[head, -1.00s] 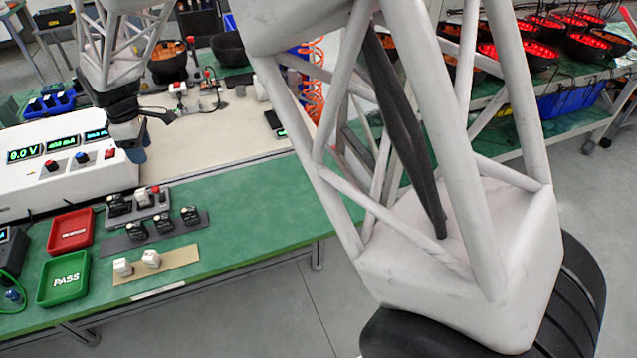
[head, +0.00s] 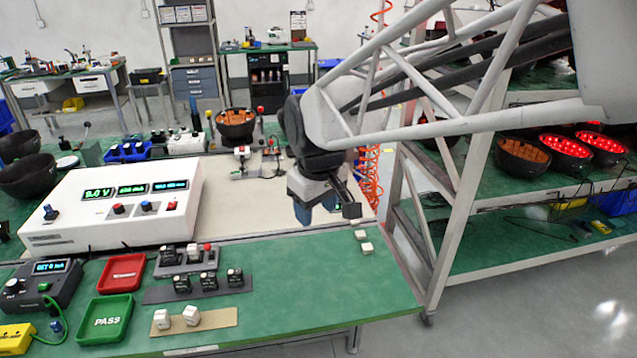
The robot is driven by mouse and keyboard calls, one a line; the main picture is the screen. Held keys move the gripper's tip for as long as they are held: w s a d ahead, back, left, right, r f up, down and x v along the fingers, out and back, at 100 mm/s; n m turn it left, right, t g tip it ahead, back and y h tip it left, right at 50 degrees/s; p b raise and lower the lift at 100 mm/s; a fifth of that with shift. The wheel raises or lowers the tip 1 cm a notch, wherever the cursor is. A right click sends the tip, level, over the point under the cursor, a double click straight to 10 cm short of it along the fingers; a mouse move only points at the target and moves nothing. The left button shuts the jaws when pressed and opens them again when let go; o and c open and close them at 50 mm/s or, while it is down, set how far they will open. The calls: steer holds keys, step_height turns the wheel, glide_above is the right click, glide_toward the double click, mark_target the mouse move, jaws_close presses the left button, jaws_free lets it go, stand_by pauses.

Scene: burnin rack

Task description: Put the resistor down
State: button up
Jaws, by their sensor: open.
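My gripper (head: 348,206) hangs over the right part of the bench, by the edge between the cream mat and the green top. It is open, and I see nothing held in it; its fingers are small and partly seen from the side. Two small off-white blocks lie on the green top just below and right of it: a rear block (head: 361,235) and a front block (head: 367,248). They are apart from the fingers. I cannot tell for sure which thing is the resistor. Two more whitish blocks, the left one (head: 162,319) and the right one (head: 191,315), stand on a tan strip (head: 221,318).
A white power supply (head: 120,205) stands at left. A red tray (head: 123,271), a green PASS tray (head: 104,318) and dark component strips (head: 160,294) fill the front left. A rack (head: 470,205) with glowing bowls stands right.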

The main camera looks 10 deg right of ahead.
steer(key=s+d+f+m, duration=0.1)
steer(key=s+d+m, duration=0.2)
steer(key=s, duration=0.5)
steer(key=s+d+f+m, duration=0.1)
steer(key=s+d+m, duration=0.2)
steer(key=s+d, duration=0.2)
steer(key=s, duration=0.3)
steer(key=shift+s+t, duration=0.35)
steer(key=shift+t, duration=0.05)
